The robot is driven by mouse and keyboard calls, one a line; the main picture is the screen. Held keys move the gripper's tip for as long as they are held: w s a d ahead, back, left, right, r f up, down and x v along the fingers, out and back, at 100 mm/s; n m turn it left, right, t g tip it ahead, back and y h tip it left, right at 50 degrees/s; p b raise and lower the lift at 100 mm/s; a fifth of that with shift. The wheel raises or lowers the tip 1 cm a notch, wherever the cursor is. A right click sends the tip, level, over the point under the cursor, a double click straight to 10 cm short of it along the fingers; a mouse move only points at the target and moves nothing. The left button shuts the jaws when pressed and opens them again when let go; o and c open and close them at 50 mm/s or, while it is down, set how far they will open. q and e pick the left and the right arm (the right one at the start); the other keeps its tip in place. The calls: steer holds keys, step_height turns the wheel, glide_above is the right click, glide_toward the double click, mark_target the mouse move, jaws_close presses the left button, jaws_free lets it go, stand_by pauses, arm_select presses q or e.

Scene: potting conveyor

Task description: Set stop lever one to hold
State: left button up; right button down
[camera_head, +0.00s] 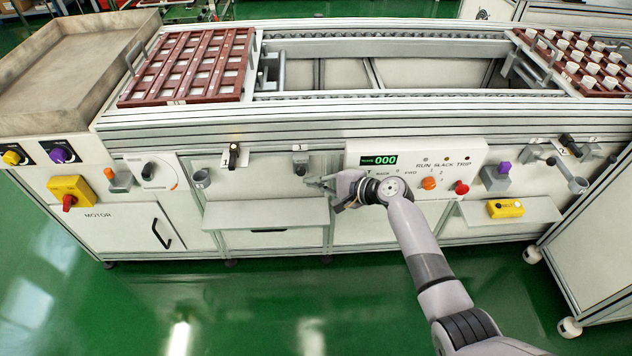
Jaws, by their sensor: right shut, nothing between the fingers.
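A small lever with a black handle (234,155) is on the conveyor's front rail, beside a small plate marked 1 (225,163). A second small plate (300,147), whose mark seems to be 1, sits further right above a grey fitting (301,166). I cannot tell for sure which of these belongs to stop lever one, nor read a hold mark. My right gripper (318,183) is shut and empty, pointing left in front of the panel, below and right of the grey fitting. My left gripper is out of view.
A control box (467,153) with a display, an orange knob (429,183) and a red button (461,188) is right beside my right wrist. A shelf (265,214) juts out below the gripper. Red-brown trays (190,97) sit on the conveyor. Green floor in front is clear.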

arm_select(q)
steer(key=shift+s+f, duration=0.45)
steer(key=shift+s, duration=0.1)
arm_select(e)
steer(key=shift+r, duration=0.1)
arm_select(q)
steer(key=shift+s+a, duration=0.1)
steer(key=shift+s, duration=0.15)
arm_select(e)
steer(key=v, duration=0.8)
steer(key=shift+s, duration=0.1)
